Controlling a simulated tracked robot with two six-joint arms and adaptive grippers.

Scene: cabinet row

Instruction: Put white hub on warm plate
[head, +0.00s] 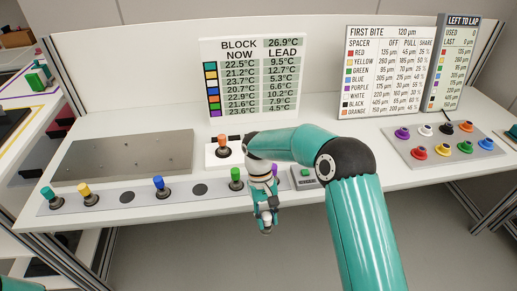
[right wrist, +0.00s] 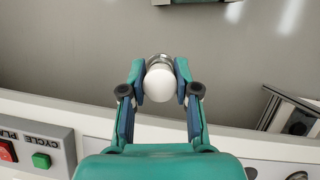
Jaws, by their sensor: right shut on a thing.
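My right gripper (head: 266,219) is shut on a white hub (right wrist: 160,84), which shows round and white between the fingertips (right wrist: 160,78) in the right wrist view. It hangs in front of the bench's front edge, over the grey floor. A large bare metal plate (head: 125,158) lies at the left of the bench. A small white block (head: 212,160) with an orange hub (head: 222,146) stands to its right. I cannot tell which of these is the warm plate. My left gripper is not in view.
A right-hand tray (head: 492,152) holds several more, including a white one (head: 425,129). A small button box (head: 305,178) stands beside my right arm. Boards stand behind.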

